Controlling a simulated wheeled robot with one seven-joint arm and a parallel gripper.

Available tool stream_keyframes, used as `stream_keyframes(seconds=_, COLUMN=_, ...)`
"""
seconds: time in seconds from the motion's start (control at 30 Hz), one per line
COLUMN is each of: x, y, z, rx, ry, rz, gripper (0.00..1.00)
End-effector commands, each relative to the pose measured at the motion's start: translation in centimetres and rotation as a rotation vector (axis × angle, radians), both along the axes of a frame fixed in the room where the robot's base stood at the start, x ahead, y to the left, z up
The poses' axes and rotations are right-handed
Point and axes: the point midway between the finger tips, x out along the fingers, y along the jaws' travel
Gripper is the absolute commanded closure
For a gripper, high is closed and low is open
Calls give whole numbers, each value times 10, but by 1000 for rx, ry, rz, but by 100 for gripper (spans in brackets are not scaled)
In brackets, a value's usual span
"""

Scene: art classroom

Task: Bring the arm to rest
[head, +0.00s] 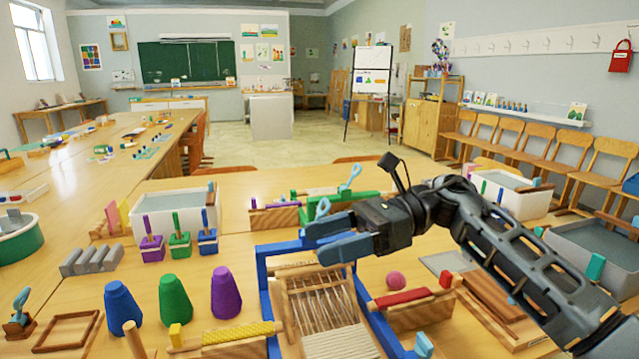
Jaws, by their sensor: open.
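My gripper (333,238) is at the end of my black arm, which reaches in from the right of the head view. Its blue fingers point left, apart and with nothing between them. It is above the far part of a small loom (317,296) with a blue frame and pale threads. The fingers hide part of the frame's top, and I cannot tell how high above it they are.
Three cones, blue (122,308), green (175,299) and purple (226,292), stand left of the loom. A pink ball (396,281) lies right of it. White bins (172,212) and grey bins (597,251) stand farther out. The table is crowded around my gripper.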

Motion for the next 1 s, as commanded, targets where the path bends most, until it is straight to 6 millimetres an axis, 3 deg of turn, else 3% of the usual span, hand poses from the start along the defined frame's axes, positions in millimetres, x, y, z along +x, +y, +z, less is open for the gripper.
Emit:
stream_keyframes(seconds=0.23, x=-43, y=42, z=7, rx=282, ry=236, rz=-35, gripper=28)
stream_keyframes(seconds=0.47, x=-83, y=57, z=19, rx=578, ry=547, rz=-81, gripper=28)
stream_keyframes(seconds=0.77, x=-127, y=35, z=15, rx=918, ry=988, rz=-143, gripper=28)
stream_keyframes(seconds=1.0, x=-166, y=-2, z=-8, rx=1156, ry=1349, rz=-195, gripper=28)
